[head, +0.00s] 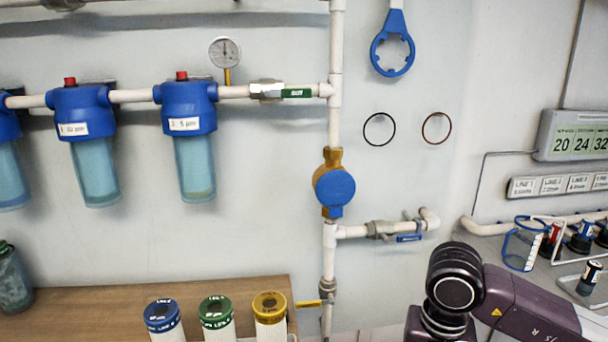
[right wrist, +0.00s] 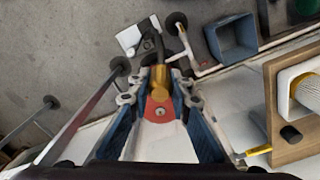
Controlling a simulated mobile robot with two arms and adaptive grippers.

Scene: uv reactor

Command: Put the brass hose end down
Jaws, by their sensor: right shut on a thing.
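The brass hose end (right wrist: 161,80) is between the fingers of my right gripper (right wrist: 160,96) in the right wrist view. The gripper is shut on it. A dark hose or fitting (right wrist: 150,52) shows just beyond the brass part. A red piece with a round centre (right wrist: 158,109) shows between the fingers, on the near side of the brass. In the head view my right arm comes in at the lower right, and its gripper is out of the picture below. My left gripper is in neither view.
The right wrist view shows a grey-blue bin (right wrist: 232,39) on the floor, a white pipe, a wooden bench (right wrist: 284,138) and a yellow valve handle (right wrist: 258,151). The head view shows blue filter housings (head: 187,106), a blue meter (head: 334,188) and several capped cartridges. Grey floor lies open at upper left.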

